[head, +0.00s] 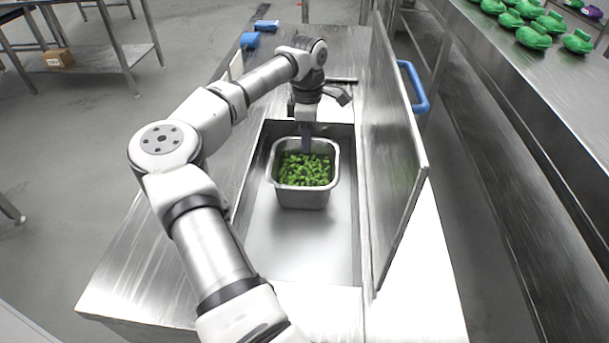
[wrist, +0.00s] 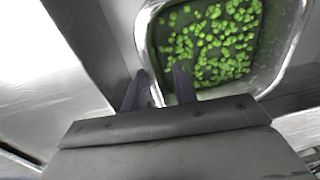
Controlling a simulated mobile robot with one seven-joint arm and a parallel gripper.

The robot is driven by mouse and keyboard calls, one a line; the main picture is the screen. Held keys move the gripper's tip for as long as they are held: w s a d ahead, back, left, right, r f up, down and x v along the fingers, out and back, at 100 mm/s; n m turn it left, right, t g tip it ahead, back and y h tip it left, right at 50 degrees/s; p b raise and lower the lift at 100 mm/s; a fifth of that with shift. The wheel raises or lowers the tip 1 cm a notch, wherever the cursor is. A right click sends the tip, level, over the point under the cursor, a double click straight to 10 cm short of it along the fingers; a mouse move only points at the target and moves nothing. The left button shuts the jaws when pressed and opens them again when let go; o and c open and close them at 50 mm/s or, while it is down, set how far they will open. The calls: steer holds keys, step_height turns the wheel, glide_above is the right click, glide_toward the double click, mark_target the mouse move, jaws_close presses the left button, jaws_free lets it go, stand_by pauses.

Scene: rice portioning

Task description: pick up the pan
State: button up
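The pan (head: 304,199) is a deep rectangular metal container holding green pieces (head: 304,170). It sits in the recessed metal well of the counter. My gripper (head: 306,150) points down at the pan's far rim. In the wrist view, the pan's rim (wrist: 148,50) runs between the two fingers of my gripper (wrist: 161,76). One finger is outside the wall and the other is inside, over the green pieces. The fingers are apart, with a visible gap around the rim.
Green items (head: 534,36) lie on the right-hand counter. Blue objects (head: 250,40) lie at the counter's far end. The well's near floor (head: 300,245) is clear.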

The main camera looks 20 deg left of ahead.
mark_target(306, 170)
steer(key=f, duration=0.2)
steer(key=f+p, duration=0.1)
steer(key=f, duration=0.2)
steer(key=shift+s+f, duration=0.2)
steer(key=shift+f, duration=0.1)
jaws_close()
steer(key=shift+r, duration=0.15)
stand_by(1.0)
